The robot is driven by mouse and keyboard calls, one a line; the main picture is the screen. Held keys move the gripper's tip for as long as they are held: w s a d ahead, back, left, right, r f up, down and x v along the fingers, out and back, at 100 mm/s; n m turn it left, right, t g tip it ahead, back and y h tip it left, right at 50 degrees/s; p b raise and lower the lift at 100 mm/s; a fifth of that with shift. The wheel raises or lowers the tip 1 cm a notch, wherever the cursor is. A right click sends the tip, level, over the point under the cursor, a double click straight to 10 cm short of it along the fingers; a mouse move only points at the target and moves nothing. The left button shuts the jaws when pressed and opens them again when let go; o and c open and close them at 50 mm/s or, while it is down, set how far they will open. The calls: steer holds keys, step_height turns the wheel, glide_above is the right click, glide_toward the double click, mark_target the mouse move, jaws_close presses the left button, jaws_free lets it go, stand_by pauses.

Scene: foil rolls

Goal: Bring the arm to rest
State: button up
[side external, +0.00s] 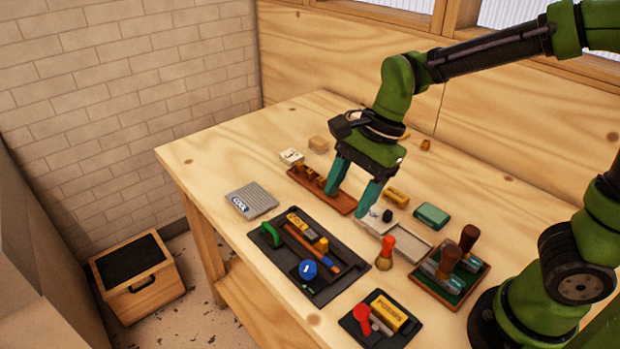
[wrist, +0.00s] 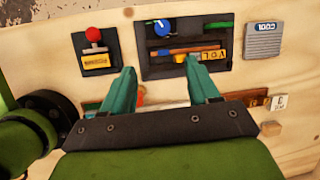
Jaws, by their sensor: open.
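My gripper (side external: 347,202) has green arm links and two teal fingers. In the side view it hangs above the middle of the table, over the brown wooden rack (side external: 312,188) and the pale tray (side external: 414,246). The fingers stand apart with nothing seen between them. In the wrist view the gripper (wrist: 160,66) points toward the black tray (wrist: 146,61), its fingertips overlapping the tray's near edge. How high the fingertips are above the table is hard to tell. The fingers and palm hide part of the pale tray.
The black tray holds tools and a blue round item (side external: 308,269). A smaller tray with a red-knobbed tool (side external: 362,318) lies in front. A wooden tray with dark-handled stamps (side external: 469,238) stands right. A grey COOL plate (side external: 250,200) lies left. The table's left end is mostly bare.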

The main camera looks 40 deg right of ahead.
steer(key=s+d+r+n+t+h, duration=0.2)
steer(key=s+d+r+n+t, duration=0.4)
steer(key=n, duration=0.7)
steer(key=s+d, duration=0.2)
steer(key=d, duration=0.1)
